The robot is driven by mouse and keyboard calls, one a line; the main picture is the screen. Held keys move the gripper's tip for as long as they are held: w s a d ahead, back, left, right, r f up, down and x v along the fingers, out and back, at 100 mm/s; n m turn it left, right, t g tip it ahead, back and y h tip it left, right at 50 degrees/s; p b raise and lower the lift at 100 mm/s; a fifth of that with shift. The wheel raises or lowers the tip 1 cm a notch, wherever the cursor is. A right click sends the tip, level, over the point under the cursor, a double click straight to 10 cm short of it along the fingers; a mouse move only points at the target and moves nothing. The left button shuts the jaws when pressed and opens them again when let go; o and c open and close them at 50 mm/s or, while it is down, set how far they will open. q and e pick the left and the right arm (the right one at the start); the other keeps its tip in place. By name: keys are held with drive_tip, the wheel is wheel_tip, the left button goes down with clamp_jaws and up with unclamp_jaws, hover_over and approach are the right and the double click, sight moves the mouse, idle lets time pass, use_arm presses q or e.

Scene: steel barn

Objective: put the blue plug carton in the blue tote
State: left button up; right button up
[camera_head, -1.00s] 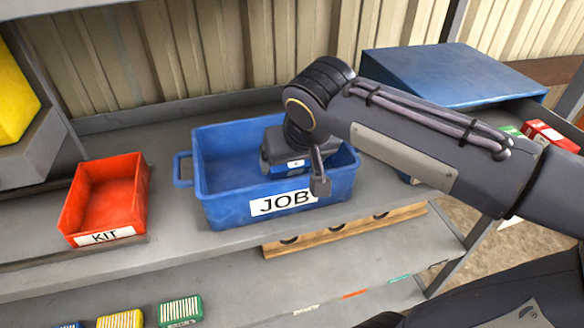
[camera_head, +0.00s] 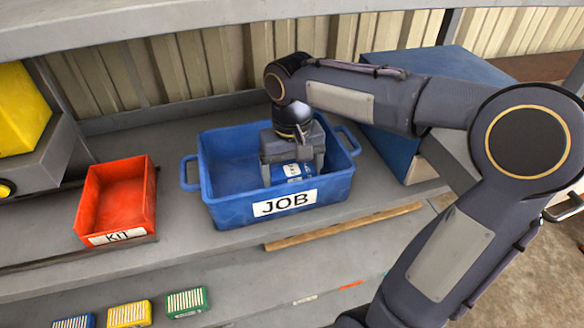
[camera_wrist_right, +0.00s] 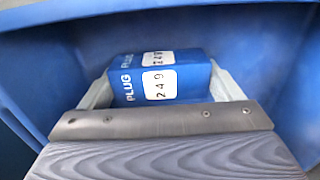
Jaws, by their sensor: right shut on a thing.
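The blue tote (camera_head: 228,212) labelled JOB stands on the grey shelf in the middle of the head view. My right gripper (camera_head: 293,172) points down inside the tote's opening, toward its right side. It is shut on the blue plug carton (camera_head: 294,171). In the right wrist view the carton (camera_wrist_right: 156,78) shows PLUG and 249 labels between the two fingers, with the tote's blue walls (camera_wrist_right: 40,75) around it. I cannot tell whether the carton touches the tote's floor. My left gripper is not in view.
A red KIT bin (camera_head: 117,202) stands left of the tote with free shelf between. A large blue box (camera_head: 440,70) is at the back right. Several small cartons, including a green one (camera_head: 187,302), lie on the lower shelf. An upper shelf edge (camera_head: 200,18) crosses the top.

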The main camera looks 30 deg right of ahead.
sight(291, 170)
drive_tip(key=o, duration=0.5)
drive_tip(key=shift+f, duration=0.15)
drive_tip(key=o, duration=0.3)
wheel_tip(291, 170, up, 8)
drive_tip(key=shift+f+p, duration=0.1)
drive_tip(key=shift+p, duration=0.2)
drive_tip(key=shift+a, duration=0.1)
